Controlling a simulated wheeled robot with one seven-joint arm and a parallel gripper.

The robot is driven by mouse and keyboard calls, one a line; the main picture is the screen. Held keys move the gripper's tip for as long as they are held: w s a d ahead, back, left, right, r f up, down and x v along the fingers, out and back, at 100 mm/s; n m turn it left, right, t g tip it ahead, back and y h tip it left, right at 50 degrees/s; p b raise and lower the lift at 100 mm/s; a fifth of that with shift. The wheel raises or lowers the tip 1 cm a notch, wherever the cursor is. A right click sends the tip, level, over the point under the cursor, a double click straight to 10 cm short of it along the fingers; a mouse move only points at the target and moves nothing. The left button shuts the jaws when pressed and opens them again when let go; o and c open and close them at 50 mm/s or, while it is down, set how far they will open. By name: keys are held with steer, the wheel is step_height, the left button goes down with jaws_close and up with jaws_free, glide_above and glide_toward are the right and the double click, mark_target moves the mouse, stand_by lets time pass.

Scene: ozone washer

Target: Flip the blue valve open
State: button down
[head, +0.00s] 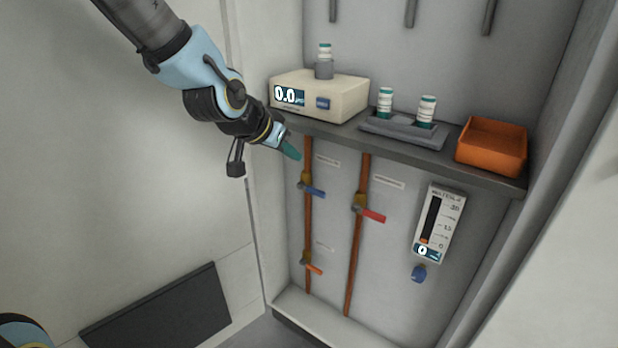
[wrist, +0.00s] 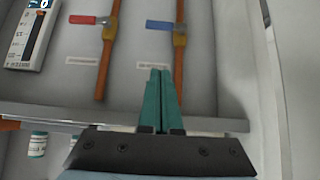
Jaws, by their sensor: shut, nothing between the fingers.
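The blue valve handle (head: 313,191) sits on the left copper pipe (head: 308,230), below the shelf. The handle points to the right, across the pipe, tilted slightly down. In the wrist view the blue handle (wrist: 160,25) shows near the top, beside its brass body (wrist: 180,38). My gripper (head: 292,152) is at the shelf's left front edge, above the blue valve and apart from it. In the wrist view its green fingers (wrist: 161,75) are together with nothing between them, pointing toward the left pipe.
A red valve handle (head: 371,214) is on the right pipe (head: 354,245), and an orange-red one (head: 312,268) is lower on the left pipe. The shelf (head: 400,150) holds a meter (head: 345,95), vials and an orange bin (head: 492,146).

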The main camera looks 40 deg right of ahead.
glide_above(312, 189)
steer(key=a, duration=0.2)
step_height(312, 189, down, 7)
steer(key=f, duration=0.2)
steer(key=f+b, duration=0.1)
steer(key=f, duration=0.1)
steer(key=shift+s+d, duration=0.25)
steer(key=shift+d, duration=0.15)
